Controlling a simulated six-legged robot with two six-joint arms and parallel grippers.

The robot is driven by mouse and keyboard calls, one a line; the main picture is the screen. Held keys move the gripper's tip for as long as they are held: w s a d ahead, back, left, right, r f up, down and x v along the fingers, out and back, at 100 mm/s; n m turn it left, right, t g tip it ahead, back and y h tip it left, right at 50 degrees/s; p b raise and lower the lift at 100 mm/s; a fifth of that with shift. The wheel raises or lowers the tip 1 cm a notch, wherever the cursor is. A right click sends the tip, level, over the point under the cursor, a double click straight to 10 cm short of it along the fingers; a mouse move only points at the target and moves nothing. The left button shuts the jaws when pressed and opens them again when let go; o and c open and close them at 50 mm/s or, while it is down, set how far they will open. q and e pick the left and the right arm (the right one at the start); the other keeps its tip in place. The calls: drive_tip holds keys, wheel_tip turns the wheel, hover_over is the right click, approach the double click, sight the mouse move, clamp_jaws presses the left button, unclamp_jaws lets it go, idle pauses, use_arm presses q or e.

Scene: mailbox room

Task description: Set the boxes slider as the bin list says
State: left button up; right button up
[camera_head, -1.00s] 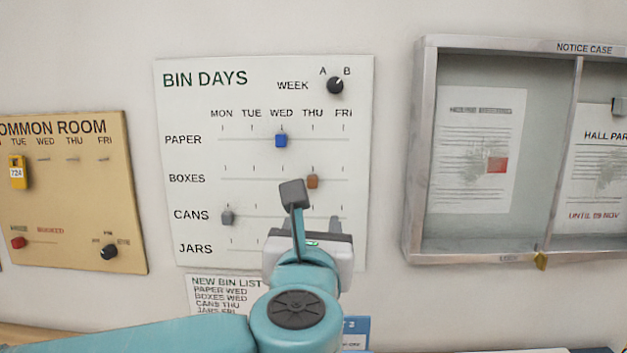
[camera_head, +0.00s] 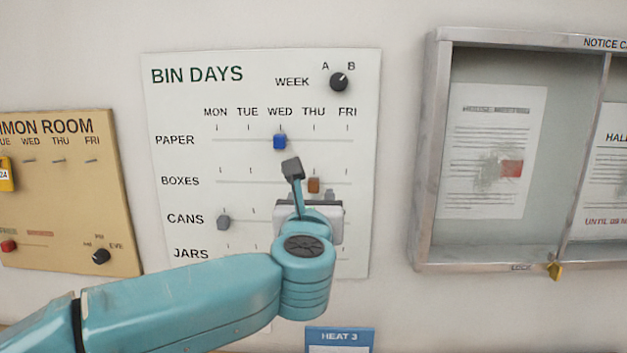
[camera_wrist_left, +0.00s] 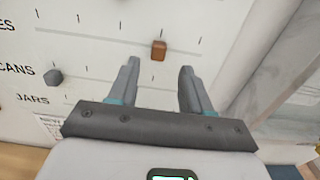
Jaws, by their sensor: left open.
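The boxes slider, a brown knob (camera_head: 314,185), sits at THU on the BOXES row of the white BIN DAYS board (camera_head: 180,110). It also shows in the left wrist view (camera_wrist_left: 158,50). My left gripper (camera_head: 311,181) is open before the board, its fingers on either side of the knob's line. In the left wrist view the knob appears just beyond and between the fingertips (camera_wrist_left: 158,68), not held. The bin list's text is covered by my left arm in the head view. My right gripper is not in view.
The blue PAPER slider (camera_head: 280,142) is at WED, just above. The grey CANS slider (camera_head: 223,223) is at MON. The week dial (camera_head: 339,82) is at the top. A COMMON ROOM board (camera_head: 60,190) hangs left, a framed notice case (camera_head: 431,150) right.

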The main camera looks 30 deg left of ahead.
sight(313, 186)
use_arm(q)
drive_tip(key=p+x, duration=0.1)
drive_tip(key=x, duration=0.4)
drive_tip(key=shift+a, duration=0.15)
drive_tip(key=shift+w+a, duration=0.15)
drive_tip(key=shift+w, duration=0.25)
drive_tip(key=shift+a+f, duration=0.1)
drive_tip(key=shift+a, duration=0.05)
